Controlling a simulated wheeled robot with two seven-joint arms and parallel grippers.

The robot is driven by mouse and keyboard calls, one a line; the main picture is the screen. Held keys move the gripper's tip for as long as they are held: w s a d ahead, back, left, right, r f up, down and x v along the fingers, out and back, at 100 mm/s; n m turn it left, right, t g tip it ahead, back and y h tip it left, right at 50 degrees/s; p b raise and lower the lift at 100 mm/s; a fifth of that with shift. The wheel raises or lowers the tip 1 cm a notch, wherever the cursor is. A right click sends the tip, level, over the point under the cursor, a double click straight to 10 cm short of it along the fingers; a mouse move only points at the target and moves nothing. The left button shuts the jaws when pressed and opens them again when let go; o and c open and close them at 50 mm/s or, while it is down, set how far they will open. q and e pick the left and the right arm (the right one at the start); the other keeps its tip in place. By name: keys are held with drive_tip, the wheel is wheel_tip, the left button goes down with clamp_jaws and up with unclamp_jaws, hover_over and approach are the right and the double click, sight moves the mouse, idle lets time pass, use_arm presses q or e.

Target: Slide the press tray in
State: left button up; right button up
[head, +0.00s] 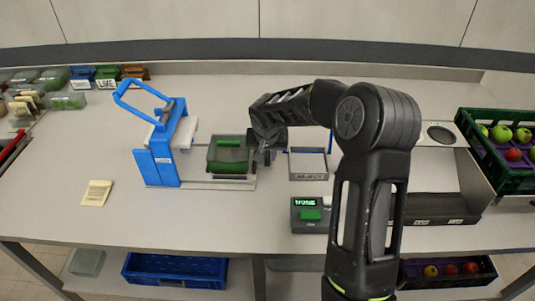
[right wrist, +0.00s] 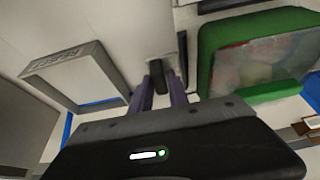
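The blue press (head: 163,150) stands left of centre with its hooped lever raised. The press tray (head: 215,184) is drawn out to the right of the press on its rails. A green-rimmed container (head: 228,153) sits on it; the right wrist view shows this container (right wrist: 262,60) with blurred contents under a clear face. My right gripper (right wrist: 162,85) is at the tray's right end, its two fingers close on either side of the dark handle knob (right wrist: 160,70), apparently gripping it. In the head view my right arm partly hides this end. My left gripper is not in view.
A grey REJECT tray (head: 308,165) and a small device reading NONE (head: 310,214) lie right of the press tray. A green crate of fruit (head: 500,145) is at far right. A pale card (head: 96,193) lies front left; small labelled bins (head: 82,77) stand back left.

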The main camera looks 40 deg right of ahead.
clamp_jaws()
idle(1.2)
